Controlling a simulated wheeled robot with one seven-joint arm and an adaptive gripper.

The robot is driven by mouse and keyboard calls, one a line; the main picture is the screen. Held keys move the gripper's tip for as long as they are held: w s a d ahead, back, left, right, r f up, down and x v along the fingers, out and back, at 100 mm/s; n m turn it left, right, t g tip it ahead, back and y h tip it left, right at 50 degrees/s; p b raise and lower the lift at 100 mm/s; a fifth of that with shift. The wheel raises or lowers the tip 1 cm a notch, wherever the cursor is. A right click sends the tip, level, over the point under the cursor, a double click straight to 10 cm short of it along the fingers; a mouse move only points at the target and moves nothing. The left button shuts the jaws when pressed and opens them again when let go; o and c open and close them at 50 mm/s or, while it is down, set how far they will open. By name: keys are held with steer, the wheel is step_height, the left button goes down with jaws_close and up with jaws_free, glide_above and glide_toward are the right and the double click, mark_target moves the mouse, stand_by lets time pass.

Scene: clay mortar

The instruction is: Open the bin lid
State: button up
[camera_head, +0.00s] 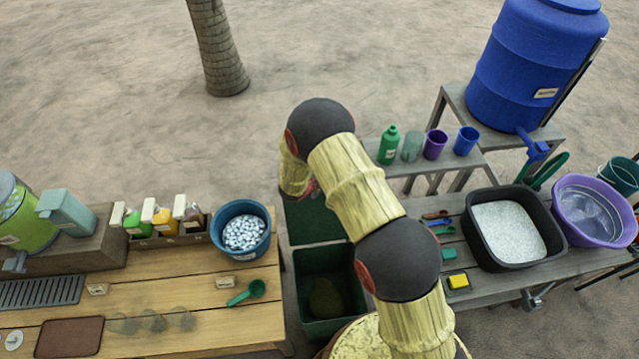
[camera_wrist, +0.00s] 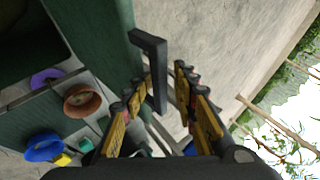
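A dark green bin (camera_head: 309,321) stands between the two tables in the head view. Its near part is open at the top, with a dull brown-green lump inside. A second dark green part (camera_head: 312,222) lies just behind it; I cannot tell whether it is the lid. In the wrist view a green panel (camera_wrist: 107,32) carries a dark angular handle (camera_wrist: 158,75). My gripper (camera_wrist: 164,74) is open, with its yellow-and-black fingers on either side of the handle's lower end. I cannot tell whether they touch it. The arm hides my gripper in the head view.
A wooden table (camera_head: 200,300) with a blue bowl (camera_head: 240,229) of pale pieces stands left of the bin. A grey table on the right holds a black tub (camera_head: 478,251) and a purple basin (camera_head: 587,211).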

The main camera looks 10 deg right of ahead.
steer(key=v, duration=1.2)
stand_by(0.5)
